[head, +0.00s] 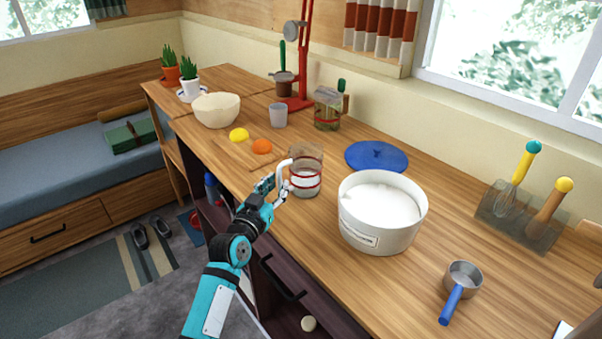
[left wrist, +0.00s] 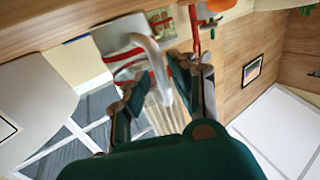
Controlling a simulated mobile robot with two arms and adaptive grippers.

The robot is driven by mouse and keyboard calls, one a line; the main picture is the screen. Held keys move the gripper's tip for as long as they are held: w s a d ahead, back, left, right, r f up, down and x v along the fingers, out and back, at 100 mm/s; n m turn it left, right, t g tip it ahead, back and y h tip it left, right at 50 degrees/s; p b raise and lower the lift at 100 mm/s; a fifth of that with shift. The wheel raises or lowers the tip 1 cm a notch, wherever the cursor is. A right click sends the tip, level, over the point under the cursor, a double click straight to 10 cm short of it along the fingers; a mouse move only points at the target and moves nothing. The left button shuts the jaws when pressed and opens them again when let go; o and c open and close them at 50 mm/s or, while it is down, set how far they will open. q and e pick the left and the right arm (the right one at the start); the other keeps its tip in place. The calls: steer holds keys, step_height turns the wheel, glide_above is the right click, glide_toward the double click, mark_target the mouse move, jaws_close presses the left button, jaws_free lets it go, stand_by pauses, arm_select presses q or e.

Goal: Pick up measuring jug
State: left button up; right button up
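The measuring jug (head: 306,178) is a clear glass with red bands and a white handle, standing upright on the wooden counter. Its handle faces my left gripper (head: 272,187). In the left wrist view the jug (left wrist: 118,48) shows upside down, with its white handle (left wrist: 156,68) between the two fingers of my left gripper (left wrist: 160,85). The fingers are apart, with gaps beside the handle, so the gripper looks open around it. Whether a finger touches the handle I cannot tell. My right gripper is not in view.
A white tub (head: 364,232) of white powder stands close right of the jug. A blue lid (head: 376,156) lies behind. A blue-handled pan (head: 463,276) is at front right.

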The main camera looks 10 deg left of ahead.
arm_select(q)
steer(key=w, duration=0.2)
steer(key=shift+w+d, duration=0.2)
steer(key=shift+w, duration=0.15)
steer(key=shift+s, duration=0.1)
jaws_close()
